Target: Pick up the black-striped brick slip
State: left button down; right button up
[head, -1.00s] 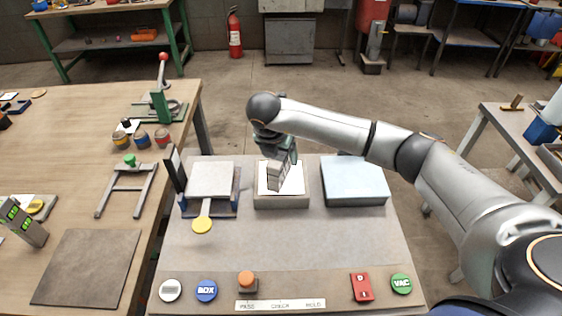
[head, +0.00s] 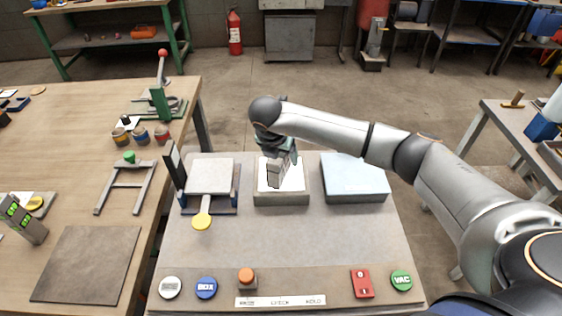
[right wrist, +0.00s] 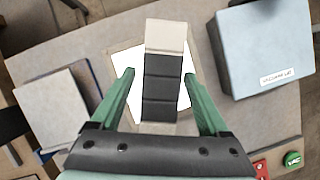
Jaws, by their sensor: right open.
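My right gripper (head: 281,163) is over the middle block with the white top (head: 296,178). In the right wrist view its two green fingers (right wrist: 158,95) are apart, on either side of a narrow piece. My left gripper is not in view.
A pale blue block (head: 353,178) stands to the right and a grey plate on a blue stand (head: 210,177) to the left. Several buttons line the front edge, including a green one (head: 401,281). The grey table middle (head: 290,232) is clear.

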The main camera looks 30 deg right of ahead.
dwell(0.3)
grip_shut()
dwell(0.5)
